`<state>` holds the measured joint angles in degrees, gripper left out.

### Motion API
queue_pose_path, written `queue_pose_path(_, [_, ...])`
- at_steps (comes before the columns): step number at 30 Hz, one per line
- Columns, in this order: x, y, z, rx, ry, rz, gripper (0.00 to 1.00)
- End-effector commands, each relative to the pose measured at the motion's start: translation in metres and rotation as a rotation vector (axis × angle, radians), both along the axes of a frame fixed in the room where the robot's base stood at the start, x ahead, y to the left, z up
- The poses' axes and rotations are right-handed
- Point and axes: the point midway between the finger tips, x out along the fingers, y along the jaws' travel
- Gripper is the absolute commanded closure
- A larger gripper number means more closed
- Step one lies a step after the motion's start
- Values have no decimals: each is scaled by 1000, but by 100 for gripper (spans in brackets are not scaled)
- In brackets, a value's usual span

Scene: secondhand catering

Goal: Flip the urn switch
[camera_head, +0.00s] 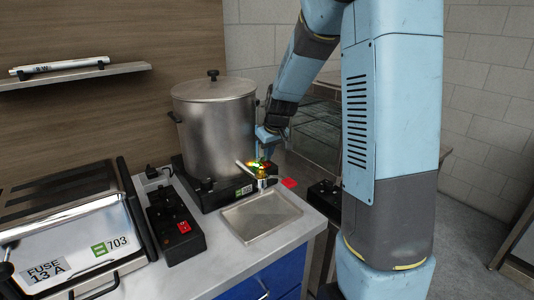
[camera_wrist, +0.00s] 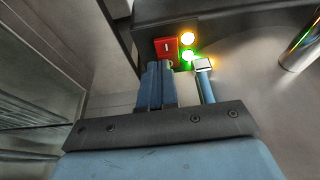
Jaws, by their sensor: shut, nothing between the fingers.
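The urn (camera_head: 215,125) is a large brushed-metal pot with a lid, standing on a black base on the counter. Its red switch (camera_wrist: 165,47) shows in the wrist view with a pale mark on its face. Beside the switch an amber light (camera_wrist: 187,38) and a green light (camera_wrist: 188,56) are lit. My gripper (camera_wrist: 157,66) is shut and empty, with its fingertips just below the switch in the picture; I cannot tell if they touch it. In the head view my gripper (camera_head: 266,149) is at the urn's right side, and the switch is hard to make out.
The urn's tap (camera_head: 261,176) projects above a metal drip tray (camera_head: 260,216). A black socket strip (camera_head: 174,222) with a red switch lies left of it. A contact grill (camera_head: 70,235) fills the counter's left. A red tag (camera_head: 289,183) sits near the counter's right edge.

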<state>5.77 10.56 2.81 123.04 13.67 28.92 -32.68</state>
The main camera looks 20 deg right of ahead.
Motion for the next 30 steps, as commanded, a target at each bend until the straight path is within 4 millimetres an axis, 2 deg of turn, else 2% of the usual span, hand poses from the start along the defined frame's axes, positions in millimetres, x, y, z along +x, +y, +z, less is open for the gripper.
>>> queue_pose_path(11, [0, 0, -5, 1, 4, 0, 100])
queue_pose_path(24, [-16, -5, -5, 0, 11, -1, 100])
queue_pose_path(30, [-17, -6, -5, 0, 11, -1, 100])
